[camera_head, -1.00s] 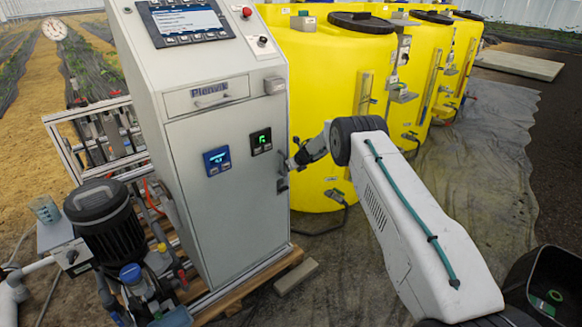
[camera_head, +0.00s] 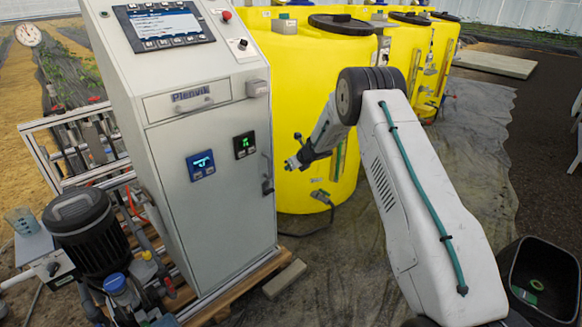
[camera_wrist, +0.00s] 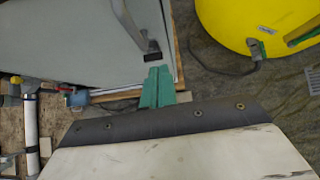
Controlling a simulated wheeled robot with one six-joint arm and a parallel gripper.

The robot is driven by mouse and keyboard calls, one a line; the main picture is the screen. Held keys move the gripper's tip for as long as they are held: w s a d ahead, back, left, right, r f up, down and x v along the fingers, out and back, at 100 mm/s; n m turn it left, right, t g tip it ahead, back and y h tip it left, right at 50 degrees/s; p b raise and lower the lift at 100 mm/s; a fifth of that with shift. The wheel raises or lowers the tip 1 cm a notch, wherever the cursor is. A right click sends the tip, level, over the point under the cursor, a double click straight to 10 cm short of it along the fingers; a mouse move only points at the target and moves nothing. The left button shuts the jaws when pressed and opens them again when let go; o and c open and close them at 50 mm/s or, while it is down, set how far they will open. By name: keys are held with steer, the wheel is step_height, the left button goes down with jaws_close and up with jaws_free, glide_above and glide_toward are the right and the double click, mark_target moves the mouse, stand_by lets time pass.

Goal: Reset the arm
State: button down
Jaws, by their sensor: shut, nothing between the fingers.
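My gripper (camera_head: 290,164) is at the end of my arm, just right of the grey control cabinet (camera_head: 222,215) and in front of a yellow tank (camera_head: 312,85). In the wrist view its green fingers (camera_wrist: 158,87) are together with nothing between them. The cabinet's door handle (camera_head: 267,174) is left of my gripper. In the wrist view the handle (camera_wrist: 132,30) lies just beyond the fingertips; there is a gap between them. The cabinet door looks shut.
A black pump motor (camera_head: 85,232) and pipes stand left of the cabinet. A black bin (camera_head: 540,280) with a green mark inside is at the lower right. The cabinet stands on a wooden pallet (camera_head: 222,305).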

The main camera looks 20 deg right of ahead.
steer(key=s+d+m+h, duration=0.55)
steer(key=d+m, duration=0.25)
steer(key=m, duration=0.5)
steer(key=s+d+r+m+g+h, duration=0.1)
steer(key=s+r+m+g+h, duration=0.3)
steer(key=s+r+m, duration=1.1)
steer(key=s+a+r+m+g+y, duration=0.1)
steer(key=s+a+r+m, duration=0.3)
steer(key=s, duration=1)
steer(key=s+a+r+m+g+y, duration=0.1)
steer(key=s+a+r+m+y, duration=0.2)
steer(key=s+a+r, duration=0.4)
steer(key=s+a+r+m+y, duration=0.2)
steer(key=s+a+r+m, duration=0.3)
steer(key=s, duration=1.7)
steer(key=a+r, duration=0.1)
steer(key=a, duration=0.1)
steer(key=shift+s+a+r+m+g, duration=0.2)
steer(key=shift+s+a+m+g, duration=0.1)
steer(key=shift+m+g, duration=0.1)
